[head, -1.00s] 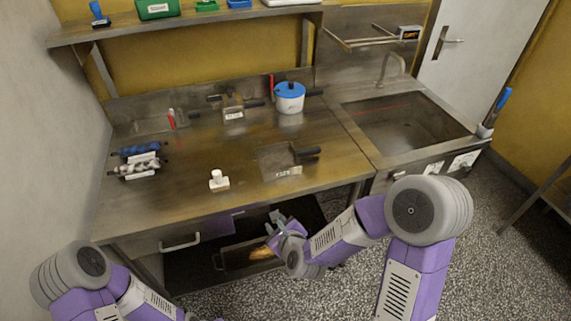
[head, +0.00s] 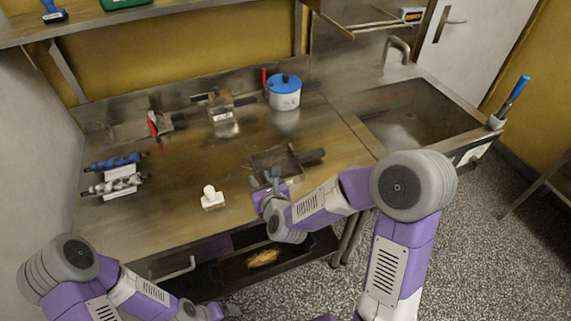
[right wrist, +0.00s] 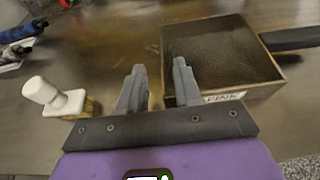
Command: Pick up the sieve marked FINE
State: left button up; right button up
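A square sieve (head: 274,162) with a dark mesh and a black handle pointing right lies on the steel counter, right of the middle. In the right wrist view the sieve (right wrist: 222,52) has a white front label that appears to read FINE. My right gripper (head: 274,176) is at the sieve's front-left side and hides part of it. My left gripper (head: 228,310) is low at the bottom edge, too small to read.
A white-knobbed brush-like tool (head: 211,198) stands left of my right gripper. Another framed tool (head: 222,112) and a blue-lidded pot (head: 285,94) stand behind. Rollers (head: 118,180) lie at left. The sink (head: 415,115) is right. An open drawer (head: 290,258) sits below the counter edge.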

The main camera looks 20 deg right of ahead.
aim_at(256, 172)
jog(key=x, duration=0.4)
grip_shut()
